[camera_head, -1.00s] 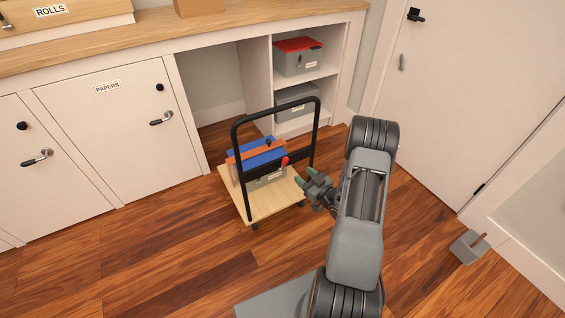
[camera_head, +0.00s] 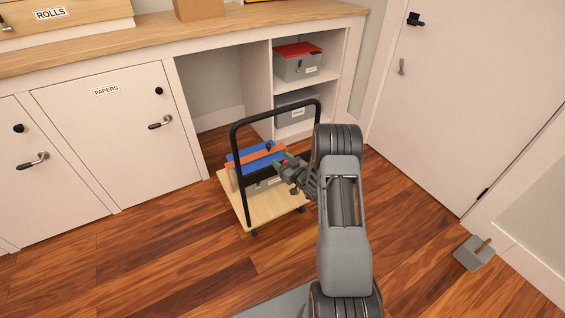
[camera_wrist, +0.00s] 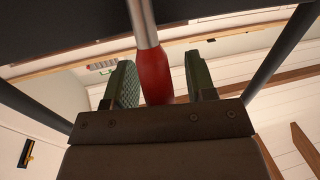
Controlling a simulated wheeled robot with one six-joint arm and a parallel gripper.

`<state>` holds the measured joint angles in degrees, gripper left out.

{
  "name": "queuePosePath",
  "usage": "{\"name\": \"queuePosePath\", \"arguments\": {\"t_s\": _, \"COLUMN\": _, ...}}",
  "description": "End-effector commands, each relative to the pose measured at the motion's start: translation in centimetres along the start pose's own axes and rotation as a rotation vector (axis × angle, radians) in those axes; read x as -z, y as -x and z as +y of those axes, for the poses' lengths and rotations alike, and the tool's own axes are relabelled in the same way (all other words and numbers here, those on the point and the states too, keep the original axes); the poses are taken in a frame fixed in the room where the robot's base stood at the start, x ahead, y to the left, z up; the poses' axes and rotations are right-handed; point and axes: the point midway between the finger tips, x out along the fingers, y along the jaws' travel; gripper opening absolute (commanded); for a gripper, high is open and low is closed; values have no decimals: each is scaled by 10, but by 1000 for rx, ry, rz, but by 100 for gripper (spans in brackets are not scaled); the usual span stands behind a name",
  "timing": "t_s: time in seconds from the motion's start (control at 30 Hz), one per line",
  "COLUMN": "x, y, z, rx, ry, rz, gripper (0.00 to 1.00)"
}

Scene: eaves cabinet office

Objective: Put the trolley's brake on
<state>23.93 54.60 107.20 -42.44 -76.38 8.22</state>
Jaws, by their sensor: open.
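The trolley has a light wood deck (camera_head: 240,212), small dark casters and a black tube handle (camera_head: 277,112). It stands on the floor in front of the open bay. The brake lever's red grip (camera_head: 286,161) shows small by the handle frame. In the wrist view the red grip (camera_wrist: 152,72) hangs on a metal rod (camera_wrist: 142,22). My gripper (camera_head: 282,166) is at the lever. In the wrist view its green-padded fingers (camera_wrist: 160,84) are open, one on each side of the red grip, with gaps visible. The lever's pivot is not visible.
A grey box with blue and orange things (camera_head: 258,158) lies on the trolley. Shelves (camera_head: 305,84) with grey boxes stand behind it, cabinet doors (camera_head: 110,140) to the left. A grey block with a handle (camera_head: 472,254) lies near the right wall. Floor in front is clear.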

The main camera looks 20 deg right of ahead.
Motion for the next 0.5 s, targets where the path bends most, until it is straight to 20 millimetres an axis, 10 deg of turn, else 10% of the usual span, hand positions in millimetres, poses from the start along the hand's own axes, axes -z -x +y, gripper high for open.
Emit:
{"name": "queuePosePath", "arguments": {"t_s": 0.23, "x": 0, "y": 0, "z": 0, "rx": 0, "ry": 0, "rz": 0, "gripper": 50}}
{"name": "queuePosePath", "arguments": {"t_s": 0.5, "x": 0, "y": 0, "z": 0, "rx": 1, "ry": 0, "rz": 0, "gripper": 24}}
